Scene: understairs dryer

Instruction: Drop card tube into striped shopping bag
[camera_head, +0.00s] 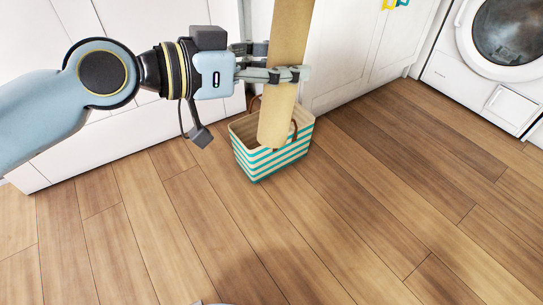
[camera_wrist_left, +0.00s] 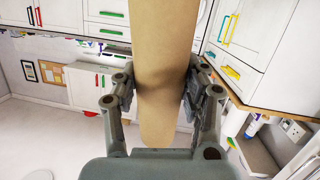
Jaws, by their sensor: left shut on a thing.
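The card tube (camera_head: 290,35) is a long tan cylinder, held nearly upright by my left gripper (camera_head: 285,74). The gripper is shut around it, and the tube's top runs out of the head view. In the left wrist view the tube (camera_wrist_left: 162,60) sits between the two fingers (camera_wrist_left: 160,95). The striped shopping bag (camera_head: 245,160), white and teal with brown handles, stands open on the floor. In the head view the tube's lower end overlaps the bag's opening; I cannot tell whether it is inside or above it. My right gripper is not in view.
White cabinets (camera_head: 345,50) stand behind the bag. A white dryer (camera_head: 500,50) is at the upper right. The wooden floor (camera_head: 330,230) in front and to the right is clear. Yellow and teal handles (camera_head: 395,4) show on the cabinet fronts.

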